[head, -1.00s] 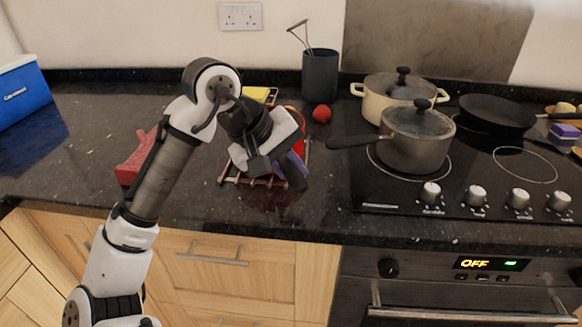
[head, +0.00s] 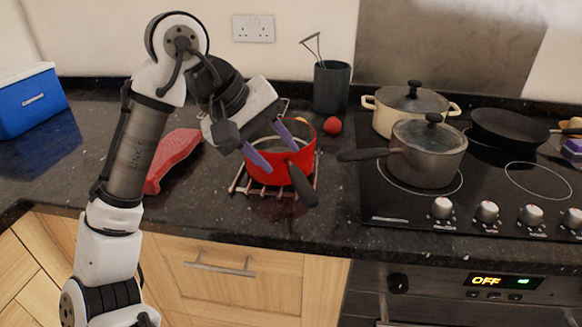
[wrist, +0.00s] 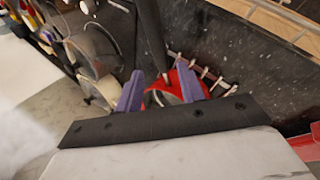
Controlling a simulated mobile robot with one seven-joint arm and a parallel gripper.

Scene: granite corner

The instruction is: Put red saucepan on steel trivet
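The red saucepan (head: 304,163) sits upright on the steel trivet (head: 238,186), whose wire ends show on both sides of it. Its dark handle (head: 302,187) points toward the counter's front edge. My gripper (head: 283,160) is above the pan, with its two purple fingers spread apart and nothing held between them. The fingers hide part of the pan's rim and inside. In the wrist view, the red saucepan (wrist: 188,86) shows between and beyond the fingers, and the trivet's wires (wrist: 205,72) show beside it.
A red block-like object (head: 172,160) lies left of the trivet. A red ball-like item (head: 333,125) and a dark utensil pot (head: 331,88) stand behind. A lidded grey pan (head: 428,155) on the hob has its handle reaching left toward the trivet.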

